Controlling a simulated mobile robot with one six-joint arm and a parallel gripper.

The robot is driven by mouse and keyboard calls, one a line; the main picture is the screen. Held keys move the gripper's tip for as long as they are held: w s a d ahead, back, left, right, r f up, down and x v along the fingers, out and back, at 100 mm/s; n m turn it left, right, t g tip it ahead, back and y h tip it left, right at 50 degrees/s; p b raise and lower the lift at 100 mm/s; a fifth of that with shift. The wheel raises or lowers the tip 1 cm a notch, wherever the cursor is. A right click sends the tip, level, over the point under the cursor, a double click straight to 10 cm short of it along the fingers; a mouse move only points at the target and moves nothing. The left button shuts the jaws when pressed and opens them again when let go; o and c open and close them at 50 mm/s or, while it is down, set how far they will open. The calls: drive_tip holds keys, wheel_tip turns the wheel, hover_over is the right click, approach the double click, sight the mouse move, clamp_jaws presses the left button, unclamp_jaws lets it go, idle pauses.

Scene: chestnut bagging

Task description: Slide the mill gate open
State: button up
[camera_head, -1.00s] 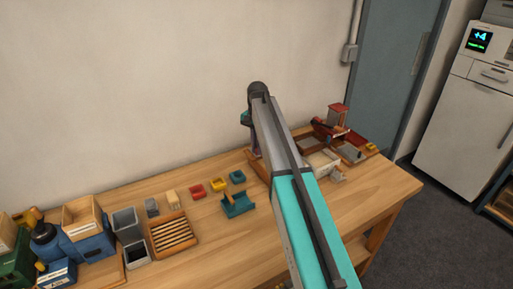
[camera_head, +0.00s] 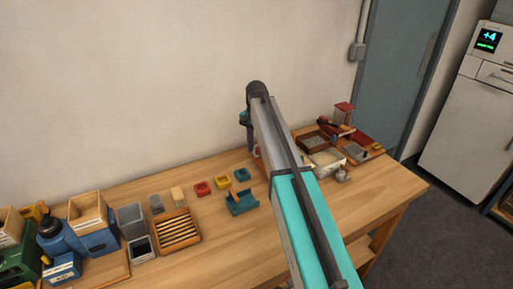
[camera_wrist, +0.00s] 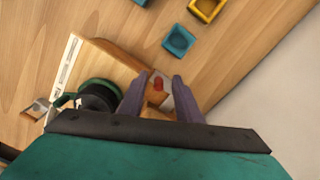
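In the wrist view, a wooden device (camera_wrist: 103,62) lies below my gripper. It has a pale strip along one side and a dark round part with a green rim (camera_wrist: 97,96). A small red piece (camera_wrist: 157,83) on it shows between my fingertips. I cannot tell for certain which part is the mill gate. My gripper (camera_wrist: 159,92) is open, its two purple fingers apart on either side of the red piece; contact is not visible. In the head view, my arm hides most of this device, and only a purple finger (camera_head: 250,145) shows behind it.
Teal (camera_head: 241,174), yellow (camera_head: 221,182) and red (camera_head: 202,188) trays and a teal holder (camera_head: 242,202) lie on the table (camera_head: 300,225). A slatted rack (camera_head: 175,232) and bins stand left. Wooden trays and a red-topped stand (camera_head: 344,112) are right. The wall is close behind.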

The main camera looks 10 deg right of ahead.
drive_tip(key=shift+r, duration=0.15)
drive_tip(key=shift+w+d+r+b, duration=0.1)
drive_tip(key=shift+r+b, duration=0.2)
drive_tip(key=shift+r, duration=0.2)
wheel_tip(320, 180, up, 12)
drive_tip(key=b, duration=0.3)
drive_tip(key=shift+r, duration=0.25)
drive_tip(key=shift+d, duration=0.1)
idle(0.6)
